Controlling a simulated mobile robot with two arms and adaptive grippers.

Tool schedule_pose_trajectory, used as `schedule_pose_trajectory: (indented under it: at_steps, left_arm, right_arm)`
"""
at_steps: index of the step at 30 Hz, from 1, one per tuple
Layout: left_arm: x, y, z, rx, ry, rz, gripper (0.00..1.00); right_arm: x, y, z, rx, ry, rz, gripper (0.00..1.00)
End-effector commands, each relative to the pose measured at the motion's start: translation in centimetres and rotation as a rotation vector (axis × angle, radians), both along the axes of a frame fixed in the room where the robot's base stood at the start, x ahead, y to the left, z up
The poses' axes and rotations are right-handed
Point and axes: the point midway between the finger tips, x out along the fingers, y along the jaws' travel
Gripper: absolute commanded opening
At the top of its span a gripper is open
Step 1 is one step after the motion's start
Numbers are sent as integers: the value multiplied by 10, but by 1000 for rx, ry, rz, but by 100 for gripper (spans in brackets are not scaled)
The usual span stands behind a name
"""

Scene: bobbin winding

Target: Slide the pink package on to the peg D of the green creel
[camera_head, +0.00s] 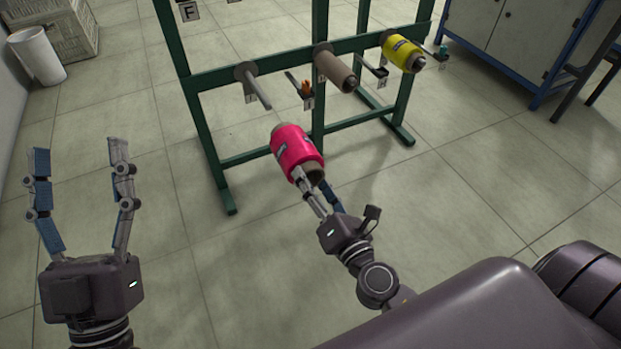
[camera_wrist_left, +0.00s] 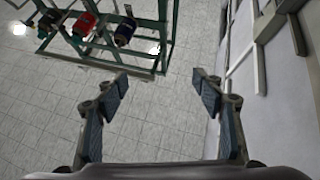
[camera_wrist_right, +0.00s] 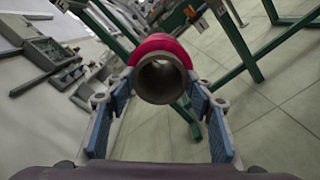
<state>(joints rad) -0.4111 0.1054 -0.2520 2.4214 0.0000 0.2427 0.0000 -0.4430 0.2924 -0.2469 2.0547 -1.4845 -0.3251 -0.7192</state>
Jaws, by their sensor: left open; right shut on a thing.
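The pink package (camera_head: 297,150) is wound on a brown tube and is in my right gripper (camera_head: 316,192), which is shut on the tube's near end. In the right wrist view the open tube end of the pink package (camera_wrist_right: 160,78) sits between the fingers. The green creel (camera_head: 197,120) stands ahead. Its bare peg (camera_head: 257,90) points toward the package's far end, with a small gap between them in the head view. The label below this peg is too small to read surely. My left gripper (camera_head: 78,152) is open and empty at the left, away from the creel.
Right of the bare peg, a brown tube (camera_head: 335,70) and a yellow package (camera_head: 402,52) sit on the creel. A label F (camera_head: 188,11) hangs higher up. A white bin (camera_head: 36,56) stands far left, a cabinet (camera_head: 520,40) far right. The floor in front is clear.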

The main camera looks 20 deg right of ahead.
Motion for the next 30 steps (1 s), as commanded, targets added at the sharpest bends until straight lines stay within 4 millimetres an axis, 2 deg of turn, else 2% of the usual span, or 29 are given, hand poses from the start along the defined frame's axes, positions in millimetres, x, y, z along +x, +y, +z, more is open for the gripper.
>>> schedule_pose_trajectory:
  at_steps: [10, 21, 30]
  left_arm:
    - [4, -1, -4, 9, 31, 1, 62]
    - [29, -2, -46, 70, 247, 13, 62]
    - [41, 0, -83, 119, 423, 24, 62]
  right_arm:
    - [0, -4, 5, -2, -2, -1, 19]
    - [1, -26, 19, -3, -3, 0, 19]
    - [2, -45, 31, -3, -2, 1, 19]
